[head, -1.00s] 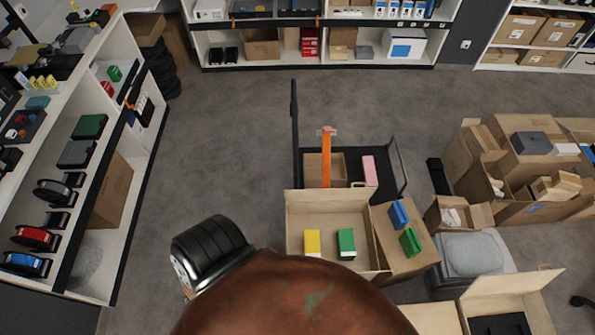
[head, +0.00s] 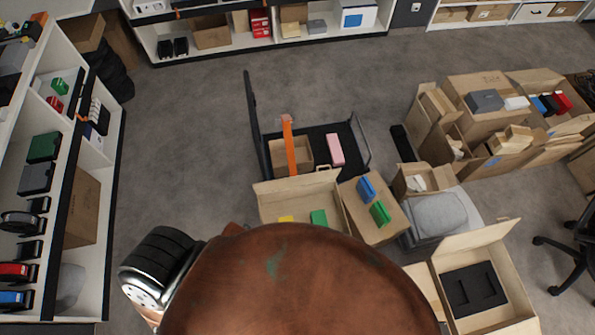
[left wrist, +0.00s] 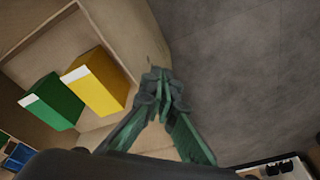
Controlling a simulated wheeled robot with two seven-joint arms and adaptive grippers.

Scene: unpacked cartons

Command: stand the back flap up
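The open carton (head: 262,207) stands left of centre in the head view, with a yellow box (head: 286,219) and a green box (head: 318,217) inside. Its back flap (head: 300,186) shows as a pale panel along the far side; its exact tilt is hard to judge. The left wrist view shows the yellow box (left wrist: 95,82) and green box (left wrist: 52,102) beside my left gripper (left wrist: 161,88). Its green fingers meet at the tips, over the carton's edge by a flap corner; I cannot tell whether they touch it. My right gripper is not in view.
A closed carton (head: 373,215) with blue and green items adjoins on the right. Shelving (head: 85,215) stands left. Floor between is clear.

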